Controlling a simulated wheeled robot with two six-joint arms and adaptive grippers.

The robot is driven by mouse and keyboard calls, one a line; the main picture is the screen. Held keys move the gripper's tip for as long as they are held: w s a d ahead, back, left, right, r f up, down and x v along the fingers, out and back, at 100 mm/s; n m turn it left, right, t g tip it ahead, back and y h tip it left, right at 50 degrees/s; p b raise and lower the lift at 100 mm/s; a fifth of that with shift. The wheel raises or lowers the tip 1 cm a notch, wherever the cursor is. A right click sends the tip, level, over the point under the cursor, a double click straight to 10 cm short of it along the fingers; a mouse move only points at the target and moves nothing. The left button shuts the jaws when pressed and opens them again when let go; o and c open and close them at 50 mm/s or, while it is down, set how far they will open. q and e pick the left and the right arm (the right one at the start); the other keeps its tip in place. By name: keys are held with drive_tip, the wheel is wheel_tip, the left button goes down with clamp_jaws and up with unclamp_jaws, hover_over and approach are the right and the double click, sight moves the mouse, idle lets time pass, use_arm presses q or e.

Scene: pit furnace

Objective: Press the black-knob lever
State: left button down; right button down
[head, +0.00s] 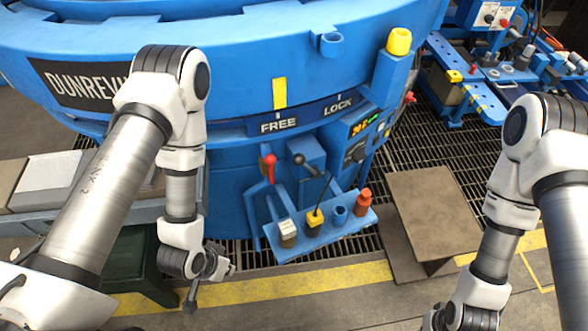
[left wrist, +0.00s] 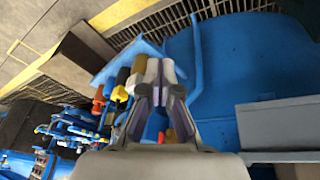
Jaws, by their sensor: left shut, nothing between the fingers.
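The black-knob lever (head: 299,159) sticks out from a blue box on the front of the blue furnace, under the FREE and LOCK labels. A red-knob lever (head: 268,161) stands just left of it. My left gripper (head: 230,268) is low and to the left of both levers, apart from them. It is shut and empty; its closed fingers (left wrist: 158,77) fill the middle of the left wrist view. I cannot make out the black knob in that view. My right gripper (head: 440,320) shows only partly at the bottom edge, and its fingers are not clear.
A blue shelf (head: 320,233) with several small coloured items juts out below the levers; it also shows in the left wrist view (left wrist: 118,62). A brown plate stand (head: 430,205) is to its right. A dark green bin (head: 135,262) is beside my left arm. Grating surrounds the furnace.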

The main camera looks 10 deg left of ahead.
sight(307, 165)
use_arm(q)
drive_tip(key=w+d+r+m+t+h+b, duration=0.2)
drive_tip(key=w+d+t+h+b, duration=0.15)
drive_tip(key=w, duration=0.35)
drive_tip(key=w+d+r+m+t+h+b, duration=0.3)
drive_tip(key=w+t+h+b, duration=0.2)
drive_tip(key=w, duration=0.2)
drive_tip(key=w+a+f+t+h+b, duration=0.1)
drive_tip(key=a+t+h+b, duration=0.3)
drive_tip(key=b, duration=0.7)
drive_tip(key=shift+w+a+f, duration=0.35)
drive_tip(key=shift+w+a, duration=0.4)
drive_tip(key=shift+a, duration=0.4)
drive_tip(key=b+x, duration=0.1)
drive_tip(key=x, duration=1.3)
drive_tip(key=shift+b, duration=0.3)
